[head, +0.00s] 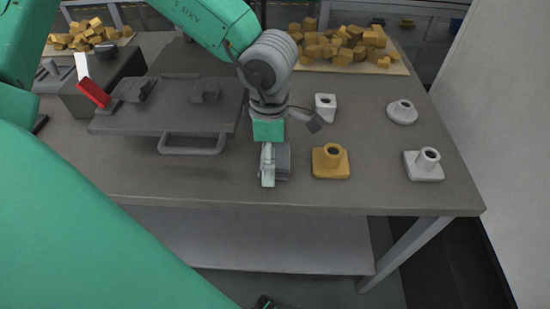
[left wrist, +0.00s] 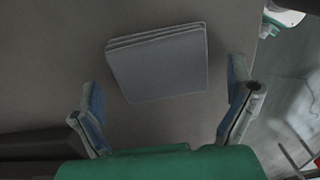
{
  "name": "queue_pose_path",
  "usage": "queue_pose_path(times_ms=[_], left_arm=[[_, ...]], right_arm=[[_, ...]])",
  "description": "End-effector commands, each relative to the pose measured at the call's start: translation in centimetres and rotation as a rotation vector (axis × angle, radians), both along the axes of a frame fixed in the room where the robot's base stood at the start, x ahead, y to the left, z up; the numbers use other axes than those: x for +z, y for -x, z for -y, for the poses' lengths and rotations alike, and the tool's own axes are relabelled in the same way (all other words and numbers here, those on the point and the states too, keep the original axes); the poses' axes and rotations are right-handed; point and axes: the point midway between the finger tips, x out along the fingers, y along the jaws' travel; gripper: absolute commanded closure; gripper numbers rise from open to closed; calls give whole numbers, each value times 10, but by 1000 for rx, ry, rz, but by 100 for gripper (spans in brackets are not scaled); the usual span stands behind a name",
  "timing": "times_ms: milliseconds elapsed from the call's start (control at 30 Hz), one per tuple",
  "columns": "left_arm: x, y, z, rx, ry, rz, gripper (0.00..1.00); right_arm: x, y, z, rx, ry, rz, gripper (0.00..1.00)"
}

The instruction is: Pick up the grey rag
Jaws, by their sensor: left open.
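The grey rag (head: 283,161) is a folded, flat, layered square on the table near its front edge. In the left wrist view the grey rag (left wrist: 157,66) lies between and beyond the two fingertips, with bare table around it. My left gripper (head: 270,166) points down over the rag in the head view, and its finger hides part of the rag's left side. In the left wrist view my left gripper (left wrist: 164,88) is open and empty, its fingers spread wider than the rag. My right gripper is not clearly visible.
A yellow flanged part (head: 330,163) stands just right of the rag. White parts (head: 423,165) stand farther right. A grey lidded tank (head: 172,108) with a front handle (head: 192,149) is to the left. Trays of yellow blocks (head: 345,47) are behind. The front table strip is clear.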

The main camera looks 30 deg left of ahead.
Motion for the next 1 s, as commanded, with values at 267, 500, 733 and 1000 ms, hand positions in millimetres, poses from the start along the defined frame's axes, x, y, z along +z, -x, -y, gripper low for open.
queue_pose_path(times_ms=[267, 500, 733, 1000], left_arm=[[0, 0, 0, 0, 0, 0, 56], [0, 0, -1, 0, 0, 0, 61], [26, -1, -1, 1, 2, 3, 61], [80, -1, 0, -1, 0, 4, 61]], right_arm=[[1, 0, 0, 0, 0, 0, 60], [0, 0, 0, 0, 0, 0, 60], [10, 0, 0, 0, 0, 0, 60], [28, 0, 0, 0, 0, 0, 60]])
